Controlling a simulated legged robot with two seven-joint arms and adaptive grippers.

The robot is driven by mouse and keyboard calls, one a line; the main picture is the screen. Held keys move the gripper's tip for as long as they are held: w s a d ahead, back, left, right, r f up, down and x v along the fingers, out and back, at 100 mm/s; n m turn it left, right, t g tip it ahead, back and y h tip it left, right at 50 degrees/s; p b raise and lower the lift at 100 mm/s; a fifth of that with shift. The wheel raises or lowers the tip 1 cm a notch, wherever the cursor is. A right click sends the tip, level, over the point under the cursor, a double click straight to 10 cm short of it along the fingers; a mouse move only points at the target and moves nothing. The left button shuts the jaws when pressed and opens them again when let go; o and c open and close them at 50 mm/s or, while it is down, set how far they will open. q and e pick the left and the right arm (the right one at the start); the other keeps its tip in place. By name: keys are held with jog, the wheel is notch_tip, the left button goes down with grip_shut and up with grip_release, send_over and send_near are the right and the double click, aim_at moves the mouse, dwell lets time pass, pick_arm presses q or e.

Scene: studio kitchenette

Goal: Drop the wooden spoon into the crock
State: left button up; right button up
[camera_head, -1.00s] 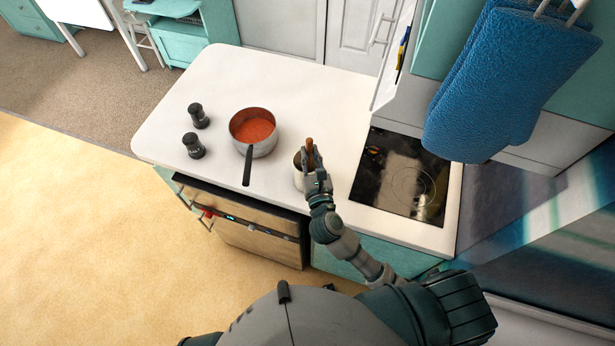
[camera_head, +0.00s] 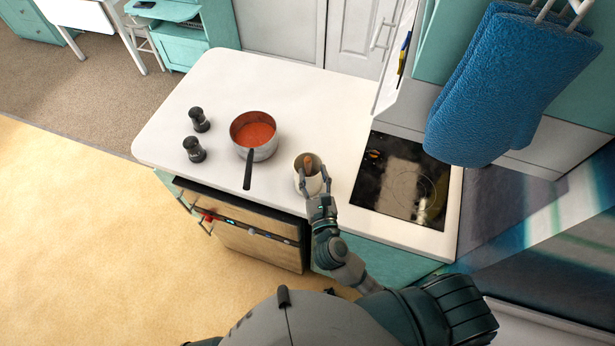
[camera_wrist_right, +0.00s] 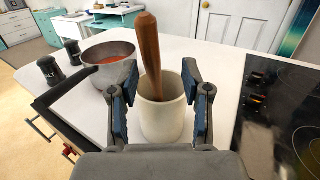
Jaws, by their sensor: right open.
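The wooden spoon (camera_wrist_right: 149,50) stands in the cream crock (camera_wrist_right: 162,122), its brown handle sticking up above the rim and leaning slightly. In the head view the spoon (camera_head: 308,163) shows inside the crock (camera_head: 299,172) on the white counter. The spoon's lower end is hidden inside the crock. My right gripper (camera_wrist_right: 163,95) is open, its fingers spread to either side of the crock and apart from the spoon. In the head view the right gripper (camera_head: 315,182) is at the crock's near side. My left gripper is not in view.
A saucepan (camera_head: 262,152) of red sauce stands left of the crock, its dark handle pointing toward me. Two dark shakers (camera_head: 194,149) stand farther left. A black cooktop (camera_head: 405,185) lies to the right. The far counter (camera_head: 300,90) is clear.

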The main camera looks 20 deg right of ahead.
jog(key=s, duration=0.6)
jog(key=shift+s+a, duration=0.4)
jog(key=shift+a, duration=0.05)
jog(key=shift+f, duration=0.1)
